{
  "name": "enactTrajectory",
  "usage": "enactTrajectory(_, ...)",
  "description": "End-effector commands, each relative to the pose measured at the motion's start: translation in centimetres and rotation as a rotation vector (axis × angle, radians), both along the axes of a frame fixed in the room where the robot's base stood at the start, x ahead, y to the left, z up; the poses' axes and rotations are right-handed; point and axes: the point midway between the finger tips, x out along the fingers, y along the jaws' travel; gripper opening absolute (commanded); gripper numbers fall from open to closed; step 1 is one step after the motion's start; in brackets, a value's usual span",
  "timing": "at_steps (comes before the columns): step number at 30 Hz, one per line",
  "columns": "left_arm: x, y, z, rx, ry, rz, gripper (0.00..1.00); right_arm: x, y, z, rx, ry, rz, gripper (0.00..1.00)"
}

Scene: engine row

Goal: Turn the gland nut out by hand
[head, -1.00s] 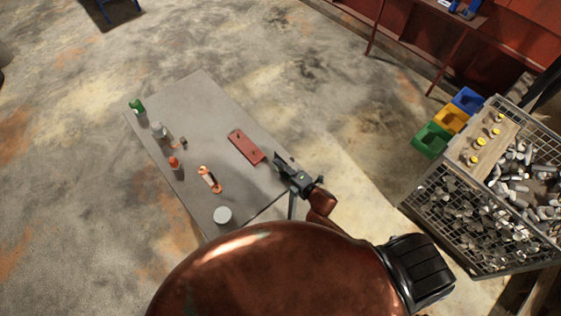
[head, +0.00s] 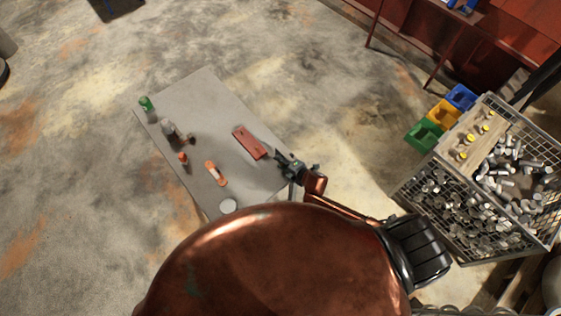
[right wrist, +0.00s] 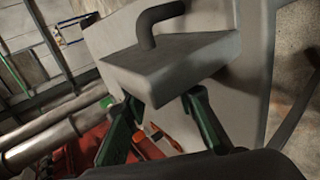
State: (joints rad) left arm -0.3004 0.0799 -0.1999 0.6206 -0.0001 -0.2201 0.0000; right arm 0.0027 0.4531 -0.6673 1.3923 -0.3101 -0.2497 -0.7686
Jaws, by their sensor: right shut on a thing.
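My right gripper (head: 285,162) is over the right edge of the grey table in the head view, just right of a flat red plate (head: 249,143). In the right wrist view its two green fingers (right wrist: 160,122) are shut on a grey block (right wrist: 170,62) with a dark bent rod (right wrist: 152,25) on top. The block hides much of what lies behind it. I cannot make out a gland nut for certain in either view. My left gripper is not in view.
A wire crate (head: 480,235) of metal parts stands at the right, beside coloured bins (head: 440,114).

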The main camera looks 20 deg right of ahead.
Motion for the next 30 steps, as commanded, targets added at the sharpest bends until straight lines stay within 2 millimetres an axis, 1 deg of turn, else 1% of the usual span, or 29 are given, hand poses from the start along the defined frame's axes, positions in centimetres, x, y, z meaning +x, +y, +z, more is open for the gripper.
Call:
enactTrajectory(1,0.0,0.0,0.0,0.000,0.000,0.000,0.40,0.1,-0.2,0.0,-0.003,0.000,-0.003,0.01)
enactTrajectory(8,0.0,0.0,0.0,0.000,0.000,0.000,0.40,0.1,-0.2,0.0,-0.003,0.000,-0.003,0.01)
enactTrajectory(9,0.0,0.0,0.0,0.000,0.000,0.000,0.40,0.1,-0.2,0.0,-0.003,0.000,-0.003,0.27)
enactTrajectory(16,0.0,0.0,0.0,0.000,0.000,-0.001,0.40,0.1,-0.1,0.0,-0.001,0.000,-0.002,0.43)
enactTrajectory(26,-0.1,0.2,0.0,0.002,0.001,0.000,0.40,-0.1,-0.1,0.1,-0.001,0.000,-0.001,0.44)
enactTrajectory(30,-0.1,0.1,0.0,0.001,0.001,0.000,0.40,-1.2,-0.6,0.8,-0.002,-0.001,0.000,0.44)
